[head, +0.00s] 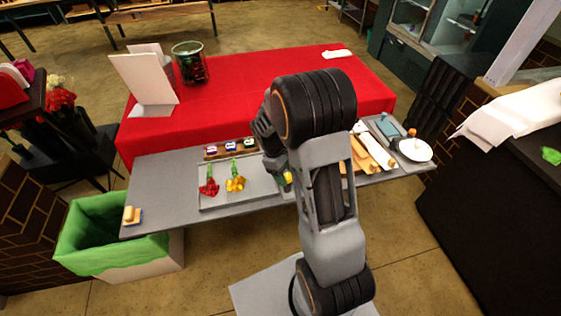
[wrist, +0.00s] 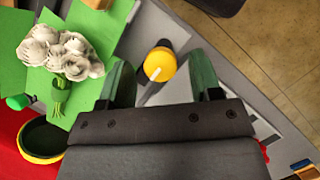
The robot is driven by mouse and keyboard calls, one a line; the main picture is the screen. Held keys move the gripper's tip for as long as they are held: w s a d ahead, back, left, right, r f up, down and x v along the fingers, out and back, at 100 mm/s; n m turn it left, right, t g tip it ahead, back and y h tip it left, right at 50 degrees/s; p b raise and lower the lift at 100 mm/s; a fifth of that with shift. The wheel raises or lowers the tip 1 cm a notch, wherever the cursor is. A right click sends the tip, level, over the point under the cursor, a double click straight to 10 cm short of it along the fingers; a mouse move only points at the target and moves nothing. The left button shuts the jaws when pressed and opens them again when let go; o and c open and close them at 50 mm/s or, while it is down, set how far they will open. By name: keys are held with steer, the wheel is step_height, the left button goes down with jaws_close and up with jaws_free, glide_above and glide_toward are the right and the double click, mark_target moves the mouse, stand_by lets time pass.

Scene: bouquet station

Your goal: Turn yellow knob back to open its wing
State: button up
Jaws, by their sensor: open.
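The yellow knob (wrist: 160,64) is a round disc with a pale pointer line running to its lower left. It sits between the two dark green fingers of my open gripper (wrist: 160,61) in the wrist view. Gaps show on both sides of the knob; its height against the fingertips is hard to tell. Green panels lie to its left, with a white flower bouquet (wrist: 62,52) on them; which panel belongs to the knob I cannot tell. A green knob (wrist: 18,102) shows at the left edge. In the head view my arm hides most of this spot.
In the head view a tray (head: 204,207) holds a red flower (head: 209,187) and a yellow flower (head: 236,184). Wooden pieces (head: 367,155) and a white plate (head: 415,149) lie right of my arm. A red-covered table (head: 250,90) stands behind. A green-lined bin (head: 100,245) is front left.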

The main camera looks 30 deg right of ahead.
steer(key=v, duration=1.3)
steer(key=shift+r+b, duration=0.15)
steer(key=shift+b, duration=0.3)
